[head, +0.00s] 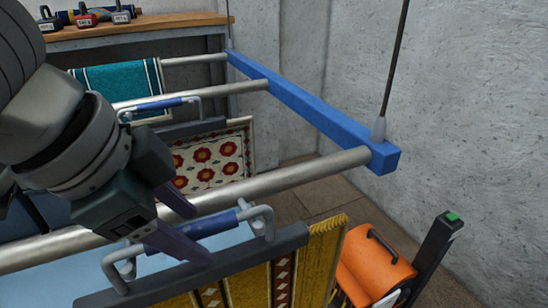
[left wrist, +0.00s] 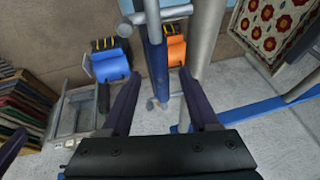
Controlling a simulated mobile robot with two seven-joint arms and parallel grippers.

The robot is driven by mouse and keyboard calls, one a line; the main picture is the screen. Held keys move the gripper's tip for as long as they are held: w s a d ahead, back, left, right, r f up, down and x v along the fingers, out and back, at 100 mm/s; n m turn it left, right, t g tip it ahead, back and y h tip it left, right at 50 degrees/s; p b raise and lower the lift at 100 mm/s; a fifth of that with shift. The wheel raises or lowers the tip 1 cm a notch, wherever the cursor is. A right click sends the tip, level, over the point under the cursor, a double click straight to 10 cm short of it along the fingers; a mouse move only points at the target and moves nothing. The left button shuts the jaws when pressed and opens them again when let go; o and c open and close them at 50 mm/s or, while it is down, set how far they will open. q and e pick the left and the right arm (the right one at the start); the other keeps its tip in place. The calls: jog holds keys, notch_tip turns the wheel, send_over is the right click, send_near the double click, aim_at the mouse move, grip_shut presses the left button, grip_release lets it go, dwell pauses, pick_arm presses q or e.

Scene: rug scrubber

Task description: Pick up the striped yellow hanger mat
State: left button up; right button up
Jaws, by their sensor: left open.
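The striped yellow hanger mat (head: 325,262) hangs at the lower front in the head view, yellow with brown and white patterned bands, under a dark clamp bar (head: 225,266). Its grey bracket carries a blue grip (head: 205,223), beside a steel rail. My left gripper (head: 197,236) is open at this handle, its two purple fingers to either side of the grip. In the left wrist view the blue grip (left wrist: 156,65) runs between the open fingers; contact cannot be told. A purple sliver at that view's left edge may be my right gripper; its state is unclear.
A blue rack beam (head: 310,105) with steel rails holds a teal mat (head: 115,85) and a red-flowered mat (head: 210,158) behind. An orange machine (head: 372,262) stands at right. A wooden shelf (head: 140,28) is at back; a concrete wall borders the right.

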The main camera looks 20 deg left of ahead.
pick_arm(q)
jog(key=shift+c, duration=0.4)
grip_shut()
dwell(0.9)
